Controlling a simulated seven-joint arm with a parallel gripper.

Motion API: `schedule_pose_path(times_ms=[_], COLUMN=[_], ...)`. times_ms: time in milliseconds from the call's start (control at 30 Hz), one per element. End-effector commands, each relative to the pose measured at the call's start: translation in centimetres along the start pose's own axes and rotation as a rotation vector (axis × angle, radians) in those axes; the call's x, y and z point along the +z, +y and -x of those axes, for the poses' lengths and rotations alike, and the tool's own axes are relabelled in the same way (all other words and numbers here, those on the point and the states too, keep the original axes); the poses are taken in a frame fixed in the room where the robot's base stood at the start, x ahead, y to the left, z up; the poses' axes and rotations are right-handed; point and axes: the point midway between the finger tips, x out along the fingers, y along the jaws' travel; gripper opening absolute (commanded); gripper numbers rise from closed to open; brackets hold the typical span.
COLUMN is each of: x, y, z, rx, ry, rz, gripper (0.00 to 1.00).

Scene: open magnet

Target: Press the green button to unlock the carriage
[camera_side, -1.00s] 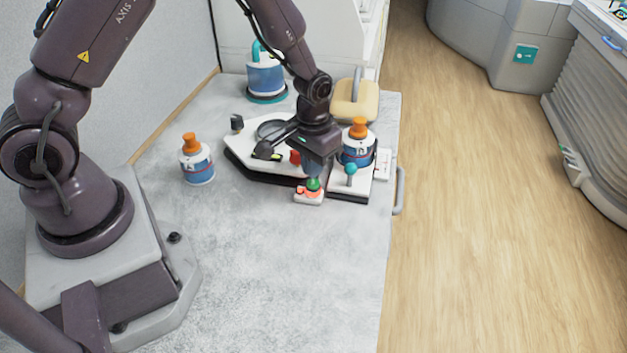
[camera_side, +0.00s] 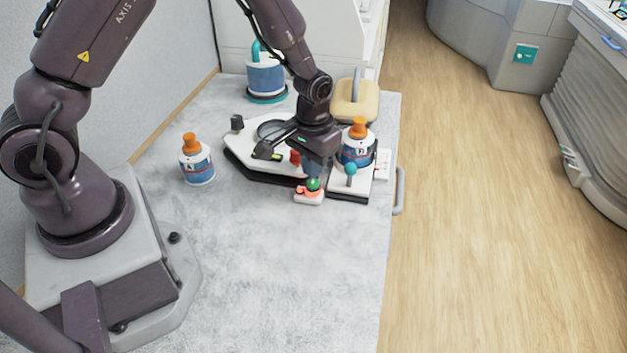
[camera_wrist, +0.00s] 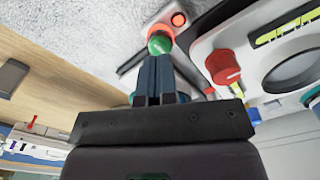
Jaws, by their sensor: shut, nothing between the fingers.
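The green button (camera_side: 313,184) is a rounded knob on a small white block with an orange-red part (camera_side: 305,190) beside it, on the table in the side view. In the wrist view the green button (camera_wrist: 160,42) is just past my fingertips, with the orange-red ring (camera_wrist: 179,19) beyond it. My gripper (camera_side: 313,172) points down with its fingers shut and empty, right over the green button. The fingertips (camera_wrist: 157,58) overlap the button's lower edge in the wrist view; I cannot tell whether they touch it. A teal-knobbed lever (camera_side: 351,169) stands on a white plate just to the right.
A white platform (camera_side: 262,165) with a red knob (camera_side: 295,157) and a round ring lies behind the button. Orange-capped bottles stand at left (camera_side: 197,160) and right (camera_side: 357,146). A teal-handled canister (camera_side: 265,77) stands at the back. The front table surface is clear.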

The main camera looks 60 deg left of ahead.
Motion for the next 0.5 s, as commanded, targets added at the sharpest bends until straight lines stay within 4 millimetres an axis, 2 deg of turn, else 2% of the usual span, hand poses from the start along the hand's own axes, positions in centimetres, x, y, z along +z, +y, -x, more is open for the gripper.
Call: schedule_pose_path(times_ms=[500], x=[-0.03], y=[0.01], z=[-0.73], rx=[0.0], ry=[0.0], rz=[0.0], gripper=[0.0])
